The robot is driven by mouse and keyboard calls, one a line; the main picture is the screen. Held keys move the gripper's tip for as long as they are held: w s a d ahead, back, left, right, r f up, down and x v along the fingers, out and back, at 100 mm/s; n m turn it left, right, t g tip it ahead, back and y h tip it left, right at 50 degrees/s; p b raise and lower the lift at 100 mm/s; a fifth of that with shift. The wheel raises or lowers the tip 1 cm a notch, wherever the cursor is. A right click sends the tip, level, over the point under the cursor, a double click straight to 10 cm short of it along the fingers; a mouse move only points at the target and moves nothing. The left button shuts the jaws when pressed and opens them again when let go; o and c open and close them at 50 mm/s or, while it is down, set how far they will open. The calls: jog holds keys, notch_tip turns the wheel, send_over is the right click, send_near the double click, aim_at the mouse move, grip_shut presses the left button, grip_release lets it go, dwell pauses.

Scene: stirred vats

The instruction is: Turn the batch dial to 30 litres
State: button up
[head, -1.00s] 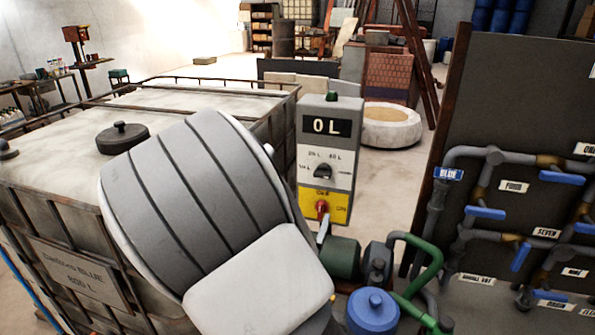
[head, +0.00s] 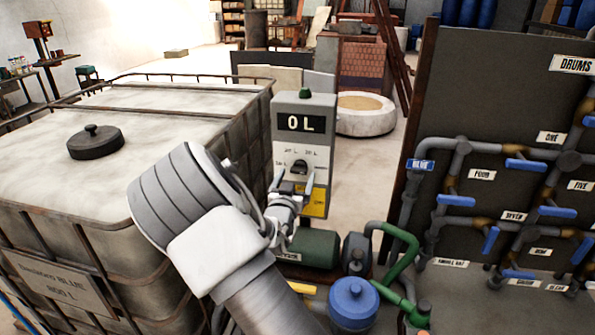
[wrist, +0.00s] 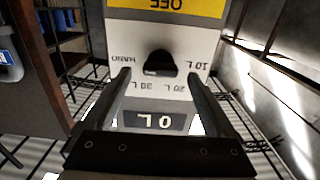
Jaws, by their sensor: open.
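The batch dial is a black knob (head: 299,168) on the white face of a grey control box (head: 305,107). In the wrist view, which is upside down, the dial (wrist: 160,63) has marks 10 L, 20 L, 30 L and HAND around it. I cannot surely tell which mark it points to. The display (head: 302,123) above it reads 0 L. My gripper (head: 294,186) is open and empty in front of the box. In the wrist view its fingers (wrist: 159,78) lie to either side of the dial, seemingly short of it.
A yellow OFF panel (head: 317,203) is just below the dial, partly hidden by my gripper; its red switch is not visible. A caged tank (head: 60,240) stands left. A pipe board with blue valves (head: 500,120) stands right. A blue-lidded vessel (head: 353,300) and green pipes sit low in front.

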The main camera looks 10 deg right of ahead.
aim_at(299, 169)
jog(key=shift+x, duration=1.1)
jog(key=c, duration=1.4)
jog(key=shift+f, duration=0.1)
jog(key=shift+n+b, duration=0.55)
jog(key=shift+n, duration=0.55)
jog(key=n, duration=0.3)
jog(key=shift+b, duration=0.4)
jog(key=n, duration=0.6)
jog(key=shift+a, duration=0.1)
jog(key=shift+n, duration=0.4)
